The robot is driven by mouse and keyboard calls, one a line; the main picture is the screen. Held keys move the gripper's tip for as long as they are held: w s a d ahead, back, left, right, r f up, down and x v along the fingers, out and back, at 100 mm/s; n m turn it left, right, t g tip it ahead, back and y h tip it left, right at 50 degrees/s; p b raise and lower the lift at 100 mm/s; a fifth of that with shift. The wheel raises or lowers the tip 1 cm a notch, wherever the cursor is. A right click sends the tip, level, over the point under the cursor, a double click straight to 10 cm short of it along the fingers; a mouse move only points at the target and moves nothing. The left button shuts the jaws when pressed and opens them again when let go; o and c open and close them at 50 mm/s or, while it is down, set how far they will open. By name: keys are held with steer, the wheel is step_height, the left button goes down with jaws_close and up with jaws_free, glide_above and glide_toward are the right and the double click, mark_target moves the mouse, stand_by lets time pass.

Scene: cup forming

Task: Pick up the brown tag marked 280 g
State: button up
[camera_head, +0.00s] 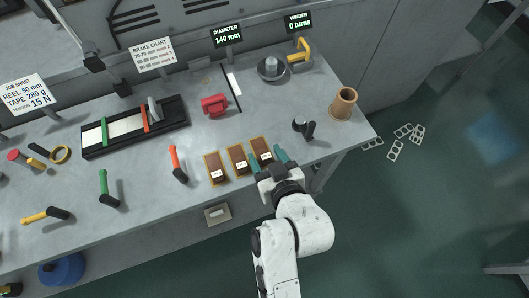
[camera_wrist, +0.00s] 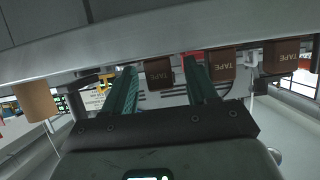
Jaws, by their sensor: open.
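Three brown tape tags with small white labels lie in a row near the table's front edge: a left one (camera_head: 215,168), a middle one (camera_head: 237,160) and a right one (camera_head: 261,148). The label figures are too small to read, so I cannot tell which is 280 g. My gripper (camera_head: 267,161) is open at the right tag, its green fingers on either side of its near end.
A job sheet sign (camera_head: 26,94) at the left reads TAPE 280 g. An orange-handled tool (camera_head: 177,164) lies left of the tags and a black tool (camera_head: 304,128) to the right. A brown cylinder (camera_head: 343,104) stands near the right edge.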

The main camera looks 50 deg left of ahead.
steer(key=c, duration=1)
steer(key=shift+c, duration=0.2)
steer(key=shift+r, duration=0.2)
